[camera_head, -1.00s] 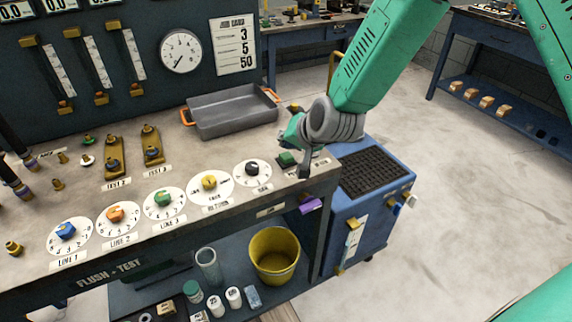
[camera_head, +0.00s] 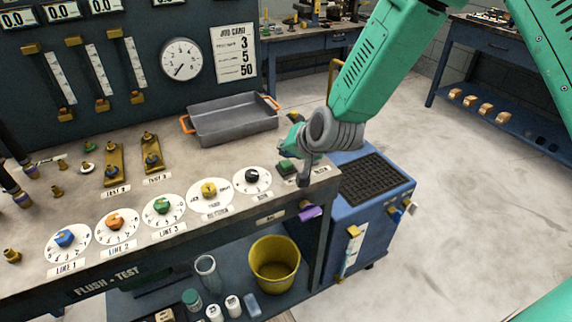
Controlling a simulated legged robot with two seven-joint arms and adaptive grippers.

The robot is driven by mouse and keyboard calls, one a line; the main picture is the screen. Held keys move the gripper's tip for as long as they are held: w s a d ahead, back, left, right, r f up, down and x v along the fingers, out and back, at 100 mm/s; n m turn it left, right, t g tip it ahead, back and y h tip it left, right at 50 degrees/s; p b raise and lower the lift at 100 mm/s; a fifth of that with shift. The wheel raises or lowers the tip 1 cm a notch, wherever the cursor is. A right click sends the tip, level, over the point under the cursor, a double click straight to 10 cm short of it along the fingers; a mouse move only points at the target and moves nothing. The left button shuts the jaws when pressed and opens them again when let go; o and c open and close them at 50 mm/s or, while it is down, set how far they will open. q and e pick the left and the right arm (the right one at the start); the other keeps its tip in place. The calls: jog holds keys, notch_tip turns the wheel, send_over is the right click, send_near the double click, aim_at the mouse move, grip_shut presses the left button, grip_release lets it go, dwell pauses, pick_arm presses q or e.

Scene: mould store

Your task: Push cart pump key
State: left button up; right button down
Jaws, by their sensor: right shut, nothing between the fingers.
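My right gripper (camera_head: 303,181) is shut and empty, pointing down at the right front corner of the bench. Its fingertips are close beside a green key (camera_head: 286,167) on a dark base. I cannot tell whether they touch anything. Part of a label shows behind the gripper, too small to read, and whatever lies under the fingers is hidden. The blue cart (camera_head: 346,210) with a black grid top (camera_head: 374,180) stands against the right end of the bench. I cannot tell which key is the cart pump key. My left gripper is not in view.
The bench (camera_head: 150,196) holds several dials with coloured knobs and a grey tray (camera_head: 232,122) with orange handles. A purple part (camera_head: 311,213) sticks out at its front edge. A yellow bucket (camera_head: 274,264) stands on the shelf below. The floor to the right is clear.

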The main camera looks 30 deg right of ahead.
aim_at(287, 163)
jog(key=shift+f, duration=0.15)
dwell(0.3)
jog(key=shift+f, duration=0.25)
jog(key=shift+f+b, duration=0.35)
jog(key=shift+f, duration=0.1)
dwell(0.6)
jog(key=shift+r, duration=0.1)
jog(key=shift+s+r+p, duration=0.1)
jog(key=shift+r+p, duration=0.75)
notch_tip(287, 163, up, 6)
jog(key=p, duration=0.5)
jog(key=shift+f, duration=0.1)
